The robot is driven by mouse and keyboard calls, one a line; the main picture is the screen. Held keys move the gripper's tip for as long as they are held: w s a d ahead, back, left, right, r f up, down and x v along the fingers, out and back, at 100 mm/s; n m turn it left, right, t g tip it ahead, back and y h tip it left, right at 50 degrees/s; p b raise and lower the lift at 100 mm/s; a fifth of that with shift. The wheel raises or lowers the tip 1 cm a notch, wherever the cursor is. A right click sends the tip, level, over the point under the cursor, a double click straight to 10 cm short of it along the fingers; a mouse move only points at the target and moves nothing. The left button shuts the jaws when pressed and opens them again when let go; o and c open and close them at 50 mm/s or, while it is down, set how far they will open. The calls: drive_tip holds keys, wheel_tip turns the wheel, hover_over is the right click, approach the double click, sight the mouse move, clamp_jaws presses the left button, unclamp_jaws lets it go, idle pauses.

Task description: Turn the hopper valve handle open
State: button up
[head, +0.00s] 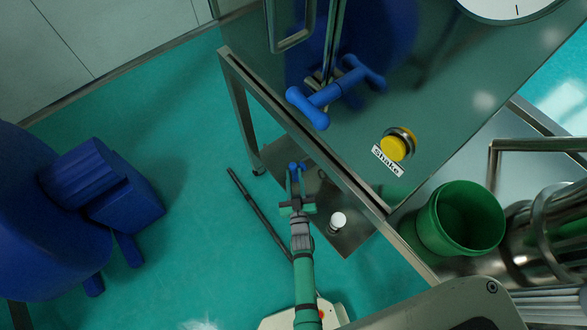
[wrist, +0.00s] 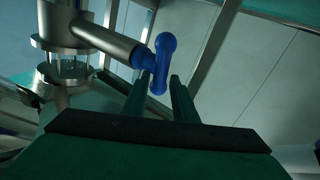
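In the wrist view a blue dumbbell-shaped handle (wrist: 163,62) sits on the end of a metal rod (wrist: 105,42) coming from the upper left. My gripper (wrist: 160,85) is open, with one green finger to each side of the handle's lower part. Whether the fingers touch it cannot be told. In the head view my gripper (head: 296,180) points up the picture at the middle, with a small blue piece (head: 296,166) at its fingertips. A larger blue handle (head: 308,108) stands out from the dark metal panel above it.
The metal panel (head: 440,95) carries a yellow button (head: 393,148) with a "Shake" label (head: 387,161). A green bucket (head: 430,235) stands at the right. A small white cylinder (head: 338,220) is beside my gripper. Large blue equipment (head: 45,240) is at the left. Green floor (head: 195,210) between is open.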

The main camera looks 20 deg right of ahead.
sight(295, 172)
drive_tip(key=shift+x, duration=1.7)
clamp_jaws()
drive_tip(key=shift+s+d+m+t+h, duration=0.15)
drive_tip(key=shift+m+t+h, duration=0.1)
drive_tip(key=shift+m+t, duration=0.35)
drive_tip(key=shift+s+m+t+h, duration=0.1)
drive_tip(key=shift+m+t+h, duration=0.25)
drive_tip(key=shift+t, duration=0.35)
unclamp_jaws()
drive_tip(key=shift+s, duration=0.1)
